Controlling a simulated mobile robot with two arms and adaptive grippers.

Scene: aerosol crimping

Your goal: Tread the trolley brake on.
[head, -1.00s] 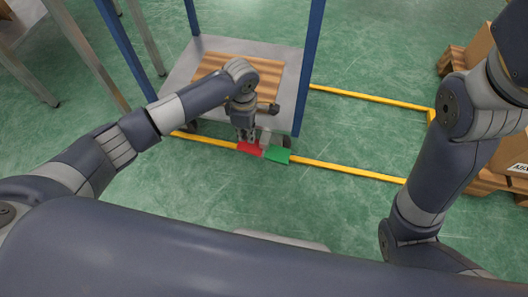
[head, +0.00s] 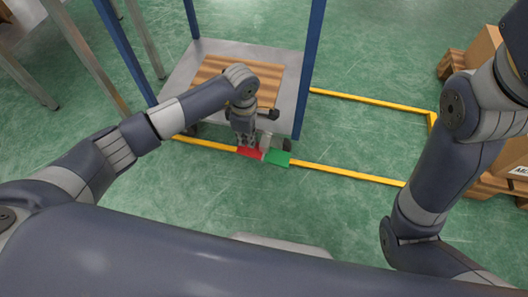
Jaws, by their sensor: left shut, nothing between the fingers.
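The trolley (head: 288,85) has blue posts and a grey lower shelf, and stands inside a yellow floor outline. At its near edge, by a caster, are a red pedal (head: 250,152) on the left and a green pedal (head: 277,158) on the right. My left gripper (head: 246,147) is shut and empty, pointing down at the red pedal. Its tips hide part of that pedal; I cannot tell for sure whether they touch it. My right arm (head: 425,190) stands at the right, and its gripper is out of the picture.
A slatted wooden board (head: 268,78) lies on the trolley shelf. Yellow floor lines (head: 345,171) run beside the trolley. Cardboard boxes on wooden pallets (head: 490,185) stand at the right. Metal table legs (head: 85,60) stand at the left. The green floor between is clear.

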